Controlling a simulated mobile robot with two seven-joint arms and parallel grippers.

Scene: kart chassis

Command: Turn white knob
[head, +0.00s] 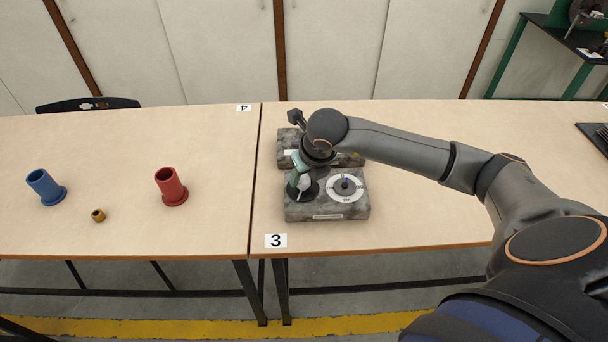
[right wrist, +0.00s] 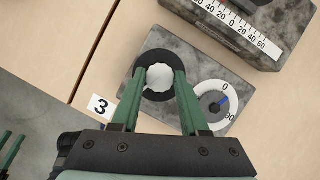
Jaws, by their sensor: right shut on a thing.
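The white knob (head: 304,182) sits on a black round base at the left of a grey stone-patterned block (head: 313,211). It also shows in the right wrist view (right wrist: 160,77), round with a scalloped edge. My right gripper (head: 302,174) reaches down over it from above. In the right wrist view its two green fingers (right wrist: 157,78) stand on either side of the white knob, shut on it. On the same block, right of the knob, is a white dial (head: 347,187) with a small blue and dark knob.
A second grey block (head: 288,147) with a scale strip stands just behind, partly hidden by my arm. On the left table are a blue flanged cylinder (head: 44,187), a red one (head: 171,187) and a small brass piece (head: 98,215). A dark ridged object (head: 597,137) lies at the far right.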

